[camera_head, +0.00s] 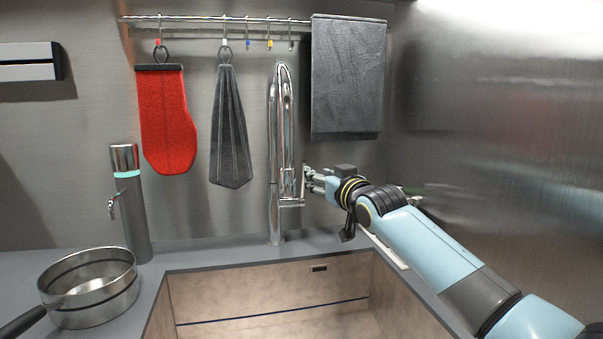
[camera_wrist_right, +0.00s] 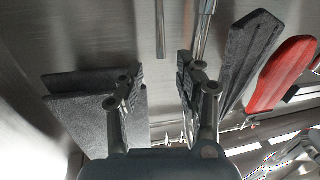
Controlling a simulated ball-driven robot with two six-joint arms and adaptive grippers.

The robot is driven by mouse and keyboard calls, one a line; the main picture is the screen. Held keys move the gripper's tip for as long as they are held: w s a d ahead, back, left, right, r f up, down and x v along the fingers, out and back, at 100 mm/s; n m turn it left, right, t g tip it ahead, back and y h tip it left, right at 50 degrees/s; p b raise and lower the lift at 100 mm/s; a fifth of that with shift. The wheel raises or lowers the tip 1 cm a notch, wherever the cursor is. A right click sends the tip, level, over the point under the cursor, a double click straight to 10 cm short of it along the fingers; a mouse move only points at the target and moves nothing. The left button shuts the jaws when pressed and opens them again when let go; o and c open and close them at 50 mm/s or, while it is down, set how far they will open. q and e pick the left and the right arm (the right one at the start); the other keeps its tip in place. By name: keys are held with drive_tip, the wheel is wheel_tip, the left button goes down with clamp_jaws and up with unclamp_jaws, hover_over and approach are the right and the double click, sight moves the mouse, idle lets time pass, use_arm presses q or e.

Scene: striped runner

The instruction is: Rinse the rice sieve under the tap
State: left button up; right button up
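A round metal vessel (camera_head: 88,298) with a dark handle sits on the counter at the lower left of the head view. It looks like the sieve, but I cannot tell whether its bottom is mesh. The tall chrome tap (camera_head: 275,170) stands behind the sink (camera_head: 265,290), with a small lever on its right side. My right gripper (camera_head: 309,181) is just right of the tap, near the lever. In the right wrist view the fingers of the right gripper (camera_wrist_right: 158,75) are apart, with nothing seen held between them. I cannot tell whether they touch the tap. My left gripper is not in view.
A rail (camera_head: 220,20) holds a red mitt (camera_head: 165,120), a dark folded cloth (camera_head: 229,130) and a grey towel (camera_head: 346,80), which hangs above my right gripper. A steel dispenser (camera_head: 130,210) stands behind the vessel. A metal wall (camera_head: 500,130) bounds the right side.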

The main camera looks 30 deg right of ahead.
sight(303, 183)
drive_tip(key=w+b, duration=0.1)
drive_tip(key=w, duration=0.3)
drive_tip(key=w+b, duration=0.1)
drive_tip(key=w, duration=0.3)
drive_tip(key=shift+w+d+f, duration=0.15)
drive_tip(key=shift+w+d, duration=0.05)
drive_tip(key=shift+w, duration=0.35)
drive_tip(key=shift+s, duration=0.1)
drive_tip(key=shift+c, duration=1)
clamp_jaws()
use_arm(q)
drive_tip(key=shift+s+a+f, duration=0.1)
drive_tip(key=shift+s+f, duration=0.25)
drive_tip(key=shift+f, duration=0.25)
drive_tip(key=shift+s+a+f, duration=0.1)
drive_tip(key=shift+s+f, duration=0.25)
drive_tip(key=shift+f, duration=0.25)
